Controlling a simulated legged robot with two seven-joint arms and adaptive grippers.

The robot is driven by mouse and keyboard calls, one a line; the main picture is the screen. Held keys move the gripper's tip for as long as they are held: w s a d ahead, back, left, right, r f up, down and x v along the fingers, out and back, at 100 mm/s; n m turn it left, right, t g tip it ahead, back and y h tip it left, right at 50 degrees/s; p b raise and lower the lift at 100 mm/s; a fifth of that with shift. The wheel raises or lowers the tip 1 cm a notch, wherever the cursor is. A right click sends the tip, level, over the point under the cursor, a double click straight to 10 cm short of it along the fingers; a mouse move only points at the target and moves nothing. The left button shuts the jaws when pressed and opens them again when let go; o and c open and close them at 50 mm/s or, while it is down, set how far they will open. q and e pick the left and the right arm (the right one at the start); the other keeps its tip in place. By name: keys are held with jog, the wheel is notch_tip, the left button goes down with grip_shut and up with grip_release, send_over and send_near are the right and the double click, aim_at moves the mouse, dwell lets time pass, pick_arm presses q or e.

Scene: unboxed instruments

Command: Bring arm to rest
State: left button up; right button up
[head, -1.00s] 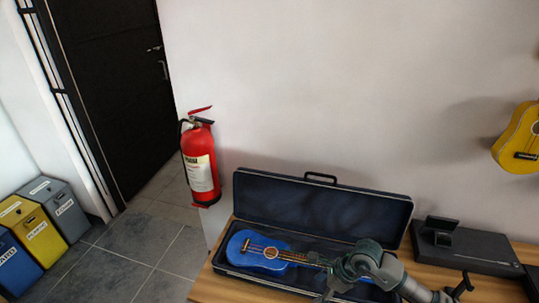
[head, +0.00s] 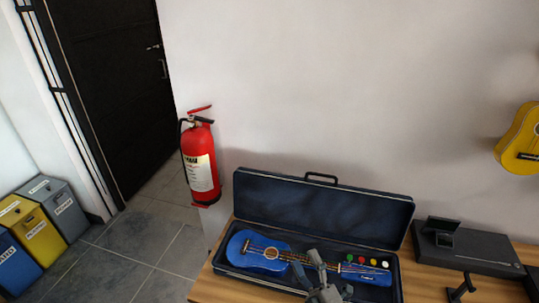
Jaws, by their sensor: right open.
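My right gripper (head: 318,270) is at the bottom of the head view, in front of the open case and over its near edge in the picture. Its fingers point up and are apart, with nothing seen between them. A blue ukulele (head: 262,252) lies in the open dark blue case (head: 310,209), its body at the left and its headstock with coloured pegs at the right. The gripper hides part of the neck. I cannot tell how far above the case the gripper is. My left gripper is not in view.
The case lies on a wooden table (head: 421,283). A black flat device (head: 470,252) and a small black stand (head: 461,287) are to its right. A yellow ukulele (head: 522,140) hangs on the wall. A red fire extinguisher (head: 200,170) and several bins (head: 62,208) are at the left.

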jog(key=s+d+f+m+g+h, duration=0.3)
jog(key=d+f+m+h, duration=0.25)
jog(key=f, duration=0.35)
jog(key=s+d+f+m+g+h, duration=0.2)
jog(key=d+f+m+g+h, duration=0.25)
jog(key=f+m, duration=0.4)
jog(key=s+d+f+m+g, duration=0.1)
jog(key=s+f+m+g, duration=0.1)
jog(key=s+f+g, duration=0.6)
jog(key=s+d+f+m+g, duration=0.1)
jog(key=s+f, duration=0.6)
jog(key=s, duration=0.6)
jog(key=s+f+g, duration=0.1)
jog(key=s+f, duration=0.1)
jog(key=f, duration=1.2)
jog(key=s+f+g, duration=0.1)
jog(key=s+f, duration=0.1)
jog(key=f, duration=1.2)
jog(key=shift+s+p, duration=0.3)
jog(key=shift+p, duration=0.15)
